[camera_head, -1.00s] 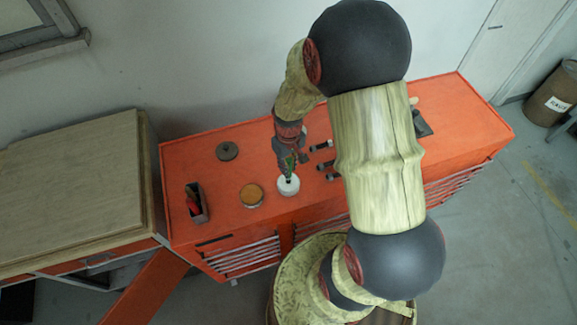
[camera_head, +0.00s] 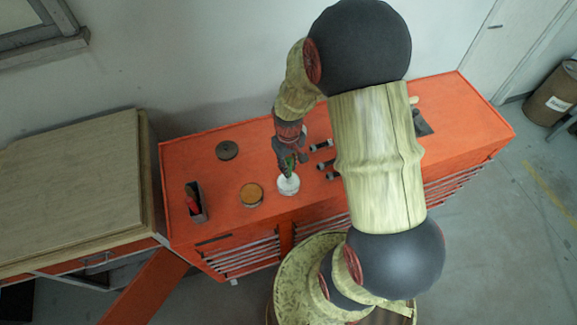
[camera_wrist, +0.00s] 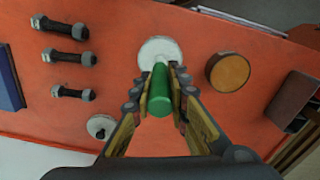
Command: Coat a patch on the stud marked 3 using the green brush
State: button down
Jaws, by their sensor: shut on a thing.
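My gripper (camera_wrist: 160,88) is shut on the green brush (camera_wrist: 159,92), whose handle stands between the fingers in the wrist view. In the head view the green brush (camera_head: 289,162) points down at a round white pot (camera_head: 288,185). The white pot (camera_wrist: 160,50) also shows just beyond the brush in the wrist view. The brush's lower end is hidden, so I cannot tell whether it touches the pot's contents. Several dark studs lie beside the pot, among them the upper stud (camera_wrist: 60,27), the middle stud (camera_wrist: 69,57) and the lower stud (camera_wrist: 73,93). Their markings are too small to read.
A round tin with an orange-brown top (camera_head: 251,195), a dark disc (camera_head: 227,151) and an open box (camera_head: 196,203) stand on the orange cabinet top (camera_head: 190,165). A blue object (camera_wrist: 8,80) lies beyond the studs. The cabinet top between tin and box is clear.

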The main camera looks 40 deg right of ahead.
aim_at(289, 160)
jog(key=shift+s, duration=0.1)
dwell(0.3)
jog(key=shift+r+p, duration=2.3)
jog(key=shift+r, duration=1.2)
jog(key=shift+f, duration=0.1)
